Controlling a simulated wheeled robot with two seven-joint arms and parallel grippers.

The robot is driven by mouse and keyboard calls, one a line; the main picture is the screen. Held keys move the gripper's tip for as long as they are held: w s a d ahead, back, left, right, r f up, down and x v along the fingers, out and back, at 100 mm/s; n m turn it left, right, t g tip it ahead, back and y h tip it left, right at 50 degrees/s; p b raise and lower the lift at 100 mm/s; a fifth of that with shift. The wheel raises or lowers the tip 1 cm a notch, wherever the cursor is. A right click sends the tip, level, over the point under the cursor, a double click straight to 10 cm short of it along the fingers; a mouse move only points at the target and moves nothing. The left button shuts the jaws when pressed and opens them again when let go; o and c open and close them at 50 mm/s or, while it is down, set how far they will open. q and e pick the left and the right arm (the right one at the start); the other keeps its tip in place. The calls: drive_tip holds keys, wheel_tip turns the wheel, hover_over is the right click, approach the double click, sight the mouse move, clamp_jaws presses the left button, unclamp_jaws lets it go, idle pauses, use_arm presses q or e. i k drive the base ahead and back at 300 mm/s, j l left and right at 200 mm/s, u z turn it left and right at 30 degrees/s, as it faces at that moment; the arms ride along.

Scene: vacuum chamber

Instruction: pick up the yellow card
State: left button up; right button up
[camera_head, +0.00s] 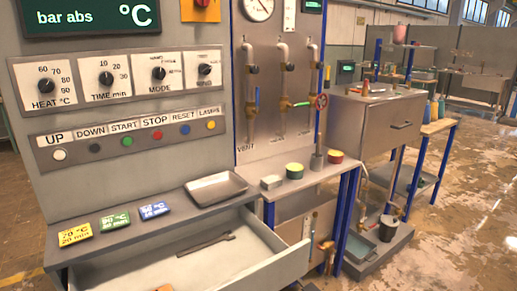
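The yellow card (76,234) lies flat on the grey shelf below the control panel, at the far left end of a row of three cards. It is printed with "70 °C 20 min". A green card (115,222) and a blue card (154,210) lie to its right, each apart from the others. Neither of my grippers shows in the head view.
An open drawer (292,262) juts out below the shelf, with a dark tool (207,243) in it. An empty metal tray (216,188) sits on the shelf right of the cards. A side table with small tins (294,171) stands further right.

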sight(79, 234)
drive_tip(key=u, duration=1.25)
